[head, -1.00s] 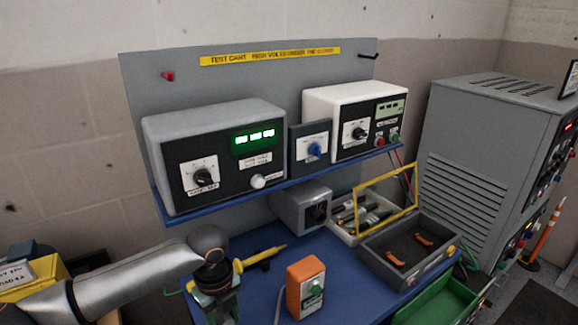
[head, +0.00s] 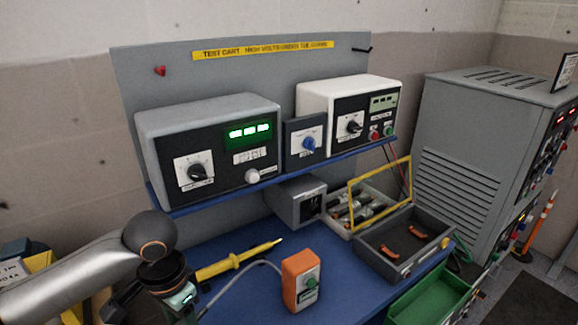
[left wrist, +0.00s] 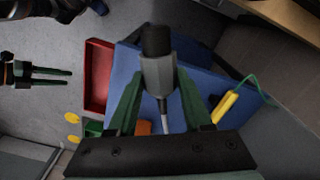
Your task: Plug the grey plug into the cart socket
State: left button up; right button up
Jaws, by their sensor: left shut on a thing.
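The grey plug (left wrist: 157,75) with a black end is in the left wrist view. My left gripper (left wrist: 160,88) is shut on it, a green finger on each side, and a grey cable trails from it. In the head view my left gripper (head: 172,300) is low at the left, over the blue cart's near left part; the plug is not clear there. A grey box with a dark recessed face, apparently the cart socket (head: 312,203), sits under the shelf, apart from the gripper. My right gripper (left wrist: 68,77) shows at the left wrist view's left, its two fingers apart and empty.
A yellow probe (head: 235,260) lies between the left gripper and the socket box. An orange box (head: 301,283) stands on the blue top (head: 350,300). A grey tray (head: 372,250) and an open case with a yellow-framed lid (head: 410,180) are at the right. The shelf (head: 230,195) overhangs the box.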

pick_arm(q)
jog(key=n, duration=0.2)
jog(key=s+a+r+n, duration=0.1)
jog(key=n, duration=0.1)
jog(key=s+r+n, duration=0.1)
jog(key=n, duration=0.1)
jog(key=shift+s+a, duration=0.1)
jog(key=shift+a, duration=0.3)
jog(key=shift+f, duration=0.1)
